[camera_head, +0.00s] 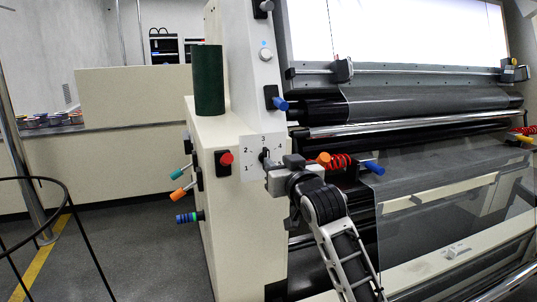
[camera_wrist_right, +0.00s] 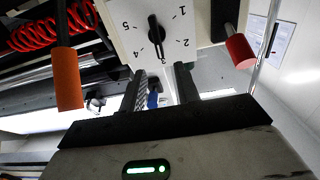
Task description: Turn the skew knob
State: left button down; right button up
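The skew knob (camera_wrist_right: 155,34) is a black elongated knob on a white dial plate numbered 1 to 5. In the right wrist view the dial is upside down and the knob's narrow end points at 3. In the head view the knob (camera_head: 264,155) is on the dial plate (camera_head: 250,149) on the machine's cream end panel, partly hidden by my gripper. My right gripper (camera_head: 272,172) is just in front of the plate. In the right wrist view its two fingers (camera_wrist_right: 160,86) are apart with nothing between them, pointing towards the dial, short of the knob. My left gripper is not in view.
A red knob (camera_head: 226,159) is left of the dial, and an orange-tipped handle (camera_head: 323,158) and red coiled hose (camera_head: 341,163) are to its right. Teal, orange and blue handles stick out at the lower left. A dark green cylinder (camera_head: 209,80) stands on the ledge above.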

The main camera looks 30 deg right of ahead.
aim_at(268, 153)
jog(key=x, duration=0.7)
jog(key=shift+w, duration=0.2)
grip_shut()
